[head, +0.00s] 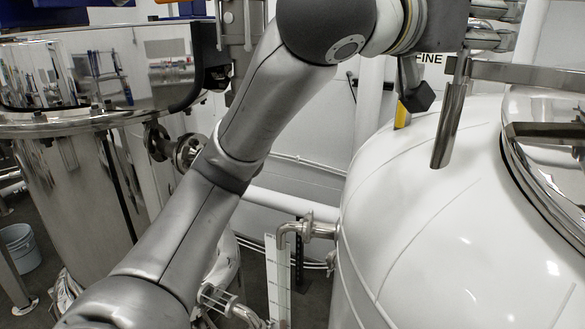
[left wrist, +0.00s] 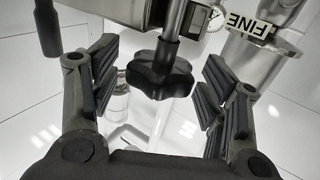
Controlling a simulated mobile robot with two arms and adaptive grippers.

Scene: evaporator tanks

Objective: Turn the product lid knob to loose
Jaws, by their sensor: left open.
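The product lid knob (left wrist: 160,77) is a black, lobed star knob on a metal stem, in the middle of the left wrist view. My left gripper (left wrist: 159,88) is open, with one padded finger on each side of the knob. Gaps show between the knob and both fingers, so they look apart from it. In the head view, a dark finger of my left gripper (head: 416,96) shows above the white tank (head: 425,215). I cannot make out the knob there. My right gripper is not in view.
A round steel-rimmed lid (head: 520,165) sits on the white tank at right, with a metal bar (head: 520,73) near it. A "FINE" label (head: 429,59) is behind my wrist. A steel tank (head: 80,195) stands at left. Pipes (head: 310,229) run between the tanks.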

